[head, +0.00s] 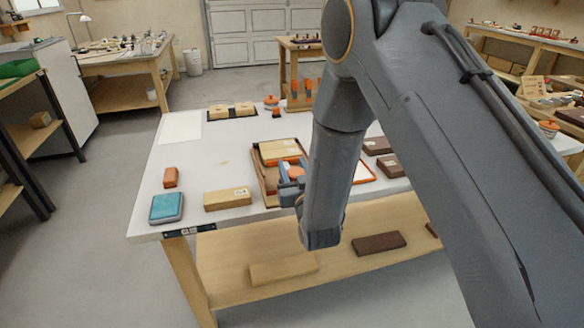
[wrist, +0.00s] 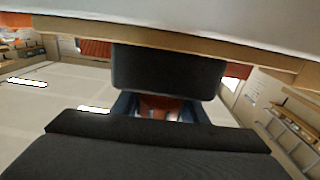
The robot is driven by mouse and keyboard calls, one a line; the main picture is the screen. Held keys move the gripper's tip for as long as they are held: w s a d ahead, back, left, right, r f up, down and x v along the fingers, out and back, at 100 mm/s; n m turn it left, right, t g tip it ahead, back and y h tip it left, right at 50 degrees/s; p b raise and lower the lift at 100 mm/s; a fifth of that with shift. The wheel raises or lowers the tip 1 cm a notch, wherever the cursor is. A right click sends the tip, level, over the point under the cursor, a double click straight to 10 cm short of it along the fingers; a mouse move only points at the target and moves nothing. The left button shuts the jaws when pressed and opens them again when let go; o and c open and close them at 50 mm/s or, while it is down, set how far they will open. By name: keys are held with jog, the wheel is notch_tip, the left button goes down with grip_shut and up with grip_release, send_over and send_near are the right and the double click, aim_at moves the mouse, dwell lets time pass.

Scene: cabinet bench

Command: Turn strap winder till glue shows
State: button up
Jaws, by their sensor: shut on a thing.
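My arm reaches across the bench, and its lower links hide much of the work. An orange-and-blue clamp, apparently the strap winder (head: 293,173), sits at the front right of a wooden assembly (head: 280,150) in a brown tray (head: 258,178). My gripper (wrist: 165,106) is shut on the winder; in the wrist view its dark pads stand above and below a reddish-orange part (wrist: 160,103) with blue at its sides. In the head view the fingertips are mostly hidden by the arm. I cannot make out any glue at the joints.
The left middle is clear. A lower shelf (head: 330,252) holds more blocks.

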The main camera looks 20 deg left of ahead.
jog(key=shift+w+d+r+m+t+h, duration=0.1)
jog(key=shift+w+d+m+t+h, duration=0.1)
jog(key=shift+m+t+h, duration=0.3)
jog(key=o, duration=1)
jog(key=shift+o, duration=0.2)
jog(key=shift+s+g, duration=0.1)
jog(key=shift+g, duration=0.2)
jog(key=shift+b+v, duration=0.6)
jog(key=shift+v, duration=3.25)
